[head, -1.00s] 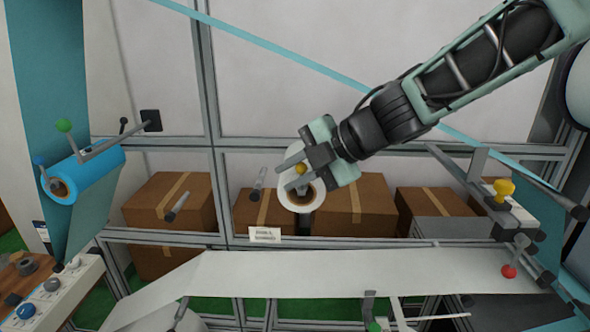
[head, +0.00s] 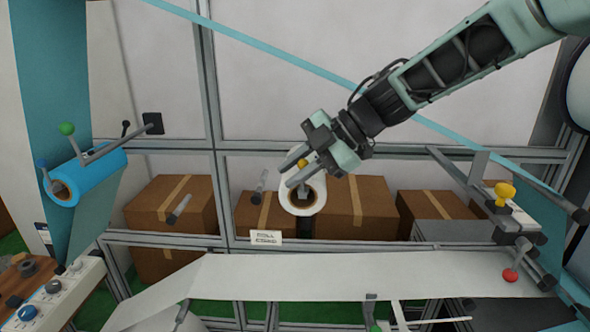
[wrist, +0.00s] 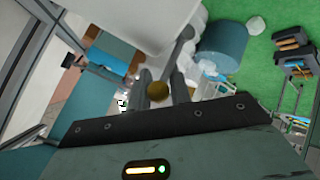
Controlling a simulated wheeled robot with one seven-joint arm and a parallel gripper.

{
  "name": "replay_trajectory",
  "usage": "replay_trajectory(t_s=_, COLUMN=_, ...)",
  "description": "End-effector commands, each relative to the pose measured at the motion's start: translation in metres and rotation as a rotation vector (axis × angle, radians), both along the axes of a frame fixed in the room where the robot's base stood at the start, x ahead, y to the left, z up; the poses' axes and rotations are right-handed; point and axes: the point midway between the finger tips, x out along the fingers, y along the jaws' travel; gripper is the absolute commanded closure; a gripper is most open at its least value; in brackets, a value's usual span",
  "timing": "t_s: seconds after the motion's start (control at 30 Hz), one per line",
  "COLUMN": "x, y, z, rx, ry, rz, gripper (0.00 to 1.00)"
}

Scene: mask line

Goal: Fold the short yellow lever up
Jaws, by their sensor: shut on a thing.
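The short lever's yellow knob (head: 303,163) shows between the fingers of my gripper (head: 295,170), in front of the upper part of a white roll (head: 316,205). In the wrist view the knob (wrist: 157,91) sits between the two dark fingers of my gripper (wrist: 159,88). My gripper is shut on the knob. The lever's stem is mostly hidden by the fingers, and a grey piece shows at the roll's brown core.
A bigger yellow knob (head: 505,190) and a red ball lever (head: 510,275) stand at the right. A blue roll (head: 95,175) with a green-knobbed arm (head: 67,128) is at the left. A white web (head: 350,277) runs below; grey pegs (head: 260,186) stick out left of my gripper.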

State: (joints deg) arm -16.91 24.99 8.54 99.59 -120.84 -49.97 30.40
Motion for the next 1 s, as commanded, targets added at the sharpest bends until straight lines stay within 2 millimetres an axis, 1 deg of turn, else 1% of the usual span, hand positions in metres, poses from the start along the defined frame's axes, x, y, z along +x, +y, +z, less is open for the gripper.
replay_trajectory(t_s=0.03, x=0.004, y=-0.005, z=-0.005, rx=-0.008, ry=0.000, rz=-0.010, gripper=1.00)
replay_trajectory(t_s=0.2, x=0.004, y=-0.005, z=-0.006, rx=-0.009, ry=0.000, rz=-0.010, gripper=1.00)
replay_trajectory(t_s=0.23, x=0.004, y=-0.005, z=-0.006, rx=-0.009, ry=0.000, rz=-0.010, gripper=0.72)
replay_trajectory(t_s=0.3, x=0.003, y=-0.005, z=-0.005, rx=-0.008, ry=0.001, rz=-0.010, gripper=0.56)
replay_trajectory(t_s=0.53, x=0.001, y=-0.002, z=-0.003, rx=-0.004, ry=0.000, rz=-0.004, gripper=0.56)
replay_trajectory(t_s=0.67, x=0.001, y=-0.005, z=0.000, rx=-0.003, ry=-0.001, rz=-0.005, gripper=0.56)
replay_trajectory(t_s=0.77, x=0.002, y=-0.014, z=0.006, rx=-0.001, ry=-0.004, rz=-0.006, gripper=0.56)
replay_trajectory(t_s=0.83, x=0.002, y=-0.023, z=0.014, rx=-0.002, ry=-0.006, rz=-0.005, gripper=0.56)
replay_trajectory(t_s=1.0, x=0.002, y=-0.054, z=0.038, rx=-0.002, ry=-0.006, rz=-0.007, gripper=0.56)
